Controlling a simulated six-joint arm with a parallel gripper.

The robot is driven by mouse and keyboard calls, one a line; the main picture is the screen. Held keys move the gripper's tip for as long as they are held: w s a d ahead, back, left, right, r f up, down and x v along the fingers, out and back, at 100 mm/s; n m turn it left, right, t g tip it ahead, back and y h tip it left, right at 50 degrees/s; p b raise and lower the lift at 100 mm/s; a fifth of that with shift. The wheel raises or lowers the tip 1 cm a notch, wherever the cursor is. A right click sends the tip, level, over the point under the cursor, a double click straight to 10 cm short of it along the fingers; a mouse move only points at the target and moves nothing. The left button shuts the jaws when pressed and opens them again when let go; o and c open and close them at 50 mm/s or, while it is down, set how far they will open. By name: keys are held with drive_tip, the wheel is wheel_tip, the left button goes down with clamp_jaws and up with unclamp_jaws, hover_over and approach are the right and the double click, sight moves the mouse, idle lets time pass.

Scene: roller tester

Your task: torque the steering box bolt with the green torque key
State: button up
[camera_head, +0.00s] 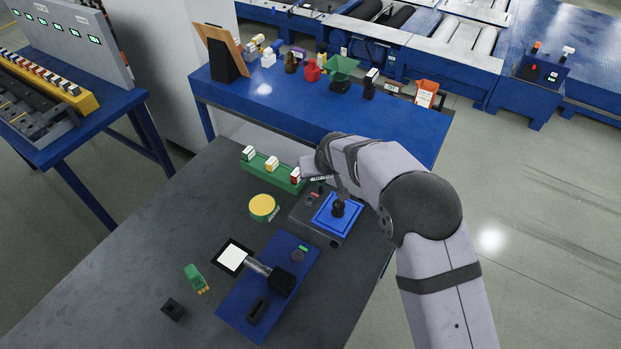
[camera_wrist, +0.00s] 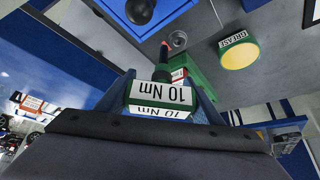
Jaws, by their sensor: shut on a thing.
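My gripper (camera_wrist: 163,98) is shut on the green torque key (camera_wrist: 160,92), a green-edged block with a white "10 Nm" label. Its black shaft with a red tip points away from the gripper. In the head view my gripper (camera_head: 318,178) is over the back edge of a grey box (camera_head: 309,212) with a blue plate (camera_head: 325,221) and black ball knob, probably the steering box; the arm hides part of it.
A green rack (camera_head: 257,173) with white, yellow and red-labelled blocks stands behind left. A yellow grease tin (camera_head: 262,206) sits left of the box. A blue base (camera_head: 240,312) with a screen and black block is in front. Bare grey table (camera_head: 130,235) lies to the left.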

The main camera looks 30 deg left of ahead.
drive_tip(key=shift+s+a+r+n+g+y, duration=0.25)
drive_tip(key=shift+a+r+n+g, duration=0.3)
drive_tip(key=shift+n, duration=0.55)
drive_tip(key=shift+s+a+r+n+g+y, duration=0.25)
drive_tip(key=shift+a+r+n+g, duration=0.35)
drive_tip(key=shift+n, duration=0.5)
drive_tip(key=shift+s+a+r+n+g+y, duration=0.15)
drive_tip(key=shift+a+r+n+g+y, duration=0.2)
drive_tip(key=shift+a+n, duration=0.55)
drive_tip(key=shift+d, duration=0.2)
drive_tip(key=shift+f+b, duration=0.15)
drive_tip(key=shift+b, duration=0.35)
drive_tip(key=shift+f+b, duration=2.35)
drive_tip(key=shift+f, duration=0.45)
drive_tip(key=shift+b, duration=0.5)
drive_tip(key=shift+f+b, duration=1.2)
